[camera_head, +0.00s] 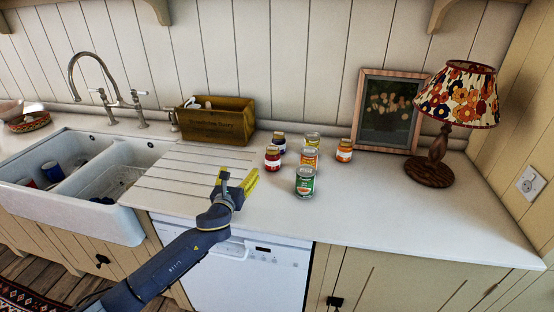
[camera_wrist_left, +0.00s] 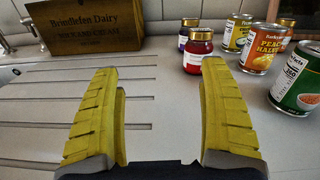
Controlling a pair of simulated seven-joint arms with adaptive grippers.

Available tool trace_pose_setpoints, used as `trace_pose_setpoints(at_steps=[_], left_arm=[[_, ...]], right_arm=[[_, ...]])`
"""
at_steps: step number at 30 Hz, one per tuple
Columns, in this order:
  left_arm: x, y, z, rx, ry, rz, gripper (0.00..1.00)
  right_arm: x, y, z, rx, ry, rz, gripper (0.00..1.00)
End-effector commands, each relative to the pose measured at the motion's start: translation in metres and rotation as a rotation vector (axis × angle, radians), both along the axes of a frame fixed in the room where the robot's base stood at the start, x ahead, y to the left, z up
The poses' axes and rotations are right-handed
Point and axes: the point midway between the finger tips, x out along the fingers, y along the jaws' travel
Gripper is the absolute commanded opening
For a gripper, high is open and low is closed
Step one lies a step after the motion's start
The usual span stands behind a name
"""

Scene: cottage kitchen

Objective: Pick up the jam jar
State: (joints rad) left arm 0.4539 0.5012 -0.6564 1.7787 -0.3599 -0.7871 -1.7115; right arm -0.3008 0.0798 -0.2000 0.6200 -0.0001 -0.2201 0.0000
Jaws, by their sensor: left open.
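A small red jar (camera_head: 272,157) with a gold lid and pale label stands upright on the counter; it looks like the jam jar, though its label is too small to read. It also shows in the left wrist view (camera_wrist_left: 198,52), ahead and just beyond the tip of the right-hand finger. A dark blue jar (camera_head: 279,144) stands close behind it and an orange jar (camera_head: 344,151) stands farther right. My left gripper (camera_head: 237,177) is open and empty, left of and nearer than the red jar, not touching it. My right gripper is not in view.
Right of the red jar stand a green can (camera_head: 305,183), a peach can (camera_wrist_left: 264,47) and a yellow can (camera_head: 313,139). A wooden box (camera_head: 217,122) is behind, a sink (camera_head: 130,160) left, and a framed picture (camera_head: 388,110) and lamp (camera_head: 430,172) right. The front right counter is clear.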

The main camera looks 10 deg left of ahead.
Motion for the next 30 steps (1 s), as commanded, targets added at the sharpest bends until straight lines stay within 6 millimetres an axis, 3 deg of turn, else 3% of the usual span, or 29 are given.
trace_pose_setpoints(at_steps=[1,3,8,24,30], left_arm=[[-0.006,-0.018,0.002,0.016,-0.003,-0.034,0.78],[-0.013,-0.037,0.003,0.036,-0.007,-0.068,0.78],[-0.016,-0.057,0.004,0.060,-0.011,-0.105,0.78],[0.071,-0.073,0.005,0.060,-0.011,-0.106,0.78],[0.092,-0.076,0.004,0.060,-0.011,-0.105,0.78]], right_arm=[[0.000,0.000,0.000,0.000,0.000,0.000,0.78],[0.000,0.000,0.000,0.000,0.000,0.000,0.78],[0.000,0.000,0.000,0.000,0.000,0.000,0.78],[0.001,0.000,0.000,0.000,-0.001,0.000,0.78],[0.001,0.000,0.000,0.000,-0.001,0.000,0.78]])
